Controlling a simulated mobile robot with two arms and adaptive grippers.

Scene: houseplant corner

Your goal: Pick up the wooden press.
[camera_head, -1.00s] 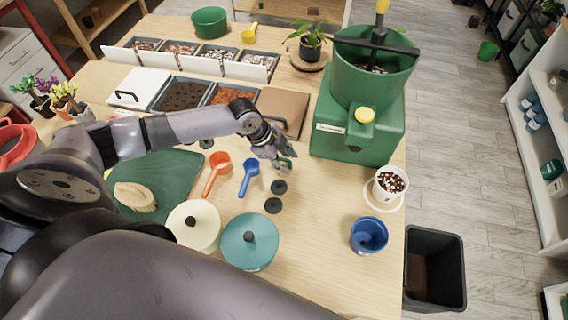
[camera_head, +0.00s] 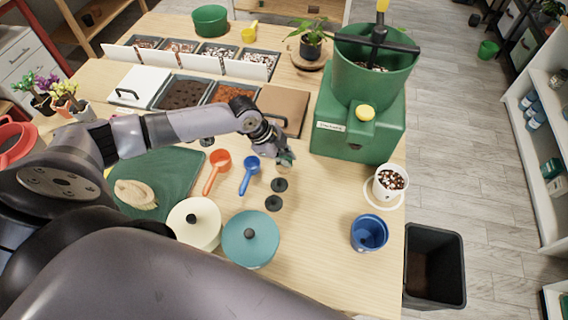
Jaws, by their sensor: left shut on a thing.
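My left gripper (camera_head: 284,157) is over the middle of the table, in front of the brown board. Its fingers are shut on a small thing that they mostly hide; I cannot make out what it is. I cannot clearly pick out a wooden press. A pale tan oval thing with a light edge (camera_head: 135,194) lies on the green mat (camera_head: 176,172) at the left, apart from the gripper. My right gripper is out of view.
Small black discs (camera_head: 279,185), a blue scoop (camera_head: 250,176) and an orange scoop (camera_head: 217,172) lie near the gripper. Cream (camera_head: 205,232) and teal (camera_head: 262,255) lidded pots stand in front. A green machine (camera_head: 385,140) stands at the right. Bare tabletop lies right of the discs.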

